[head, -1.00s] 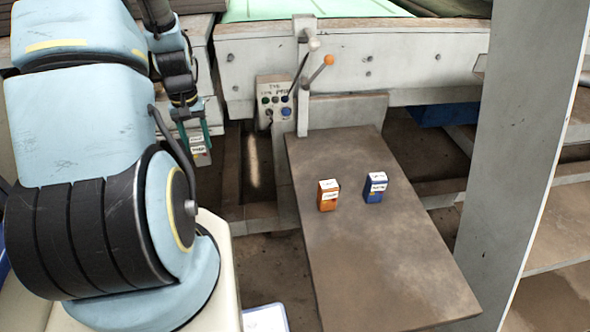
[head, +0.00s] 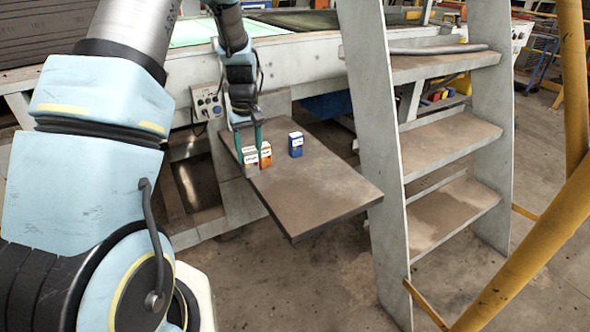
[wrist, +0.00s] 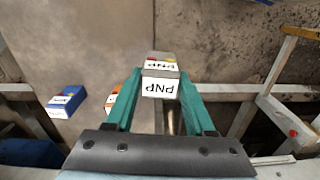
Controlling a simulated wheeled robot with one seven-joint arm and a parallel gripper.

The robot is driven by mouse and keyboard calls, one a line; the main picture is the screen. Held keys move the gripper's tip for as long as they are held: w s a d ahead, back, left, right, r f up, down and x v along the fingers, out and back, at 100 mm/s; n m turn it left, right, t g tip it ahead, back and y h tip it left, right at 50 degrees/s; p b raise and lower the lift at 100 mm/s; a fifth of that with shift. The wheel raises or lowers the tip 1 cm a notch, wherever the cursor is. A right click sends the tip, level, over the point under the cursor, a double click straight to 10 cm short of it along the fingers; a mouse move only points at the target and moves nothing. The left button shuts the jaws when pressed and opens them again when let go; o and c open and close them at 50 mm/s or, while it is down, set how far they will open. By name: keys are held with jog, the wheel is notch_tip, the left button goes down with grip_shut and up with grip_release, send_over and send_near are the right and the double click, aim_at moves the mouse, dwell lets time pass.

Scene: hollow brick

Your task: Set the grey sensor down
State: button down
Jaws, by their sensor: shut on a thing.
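The grey sensor (head: 251,170) is a small box with a white label. My gripper (head: 250,153) is shut on it, with a teal finger on each side. In the wrist view the sensor (wrist: 160,68) sits between the fingertips and its label reads PNP. It is at the left edge of the brown board (head: 320,190), near the orange box (head: 265,155). I cannot tell whether its underside touches the board or hangs above it. In the wrist view the orange box (wrist: 112,103) is partly hidden behind a finger.
A blue box (head: 296,145) stands on the board, right of the orange box. The board's front part is clear. A control box (head: 207,102) is left of the board. Metal steps (head: 440,145) and a yellow rail (head: 540,240) stand to the right.

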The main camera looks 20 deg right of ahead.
jog(key=s+d+r+b, duration=0.1)
jog(key=s+d+r, duration=0.15)
jog(key=d, duration=0.65)
jog(key=s+d+r, duration=0.1)
jog(key=s+d, duration=0.3)
jog(key=d, duration=0.6)
jog(key=shift+n, duration=0.4)
jog(key=shift+s+d+f+p, duration=0.1)
jog(key=shift+f+p, duration=0.45)
jog(key=shift+f, duration=1.8)
jog(key=shift+s+f+p, duration=0.1)
jog(key=shift+f+p, duration=0.45)
jog(key=shift+f, duration=1.8)
jog(key=shift+f, duration=0.1)
jog(key=shift+c, duration=1.3)
grip_release()
notch_tip(320, 180, up, 12)
jog(key=b, duration=0.3)
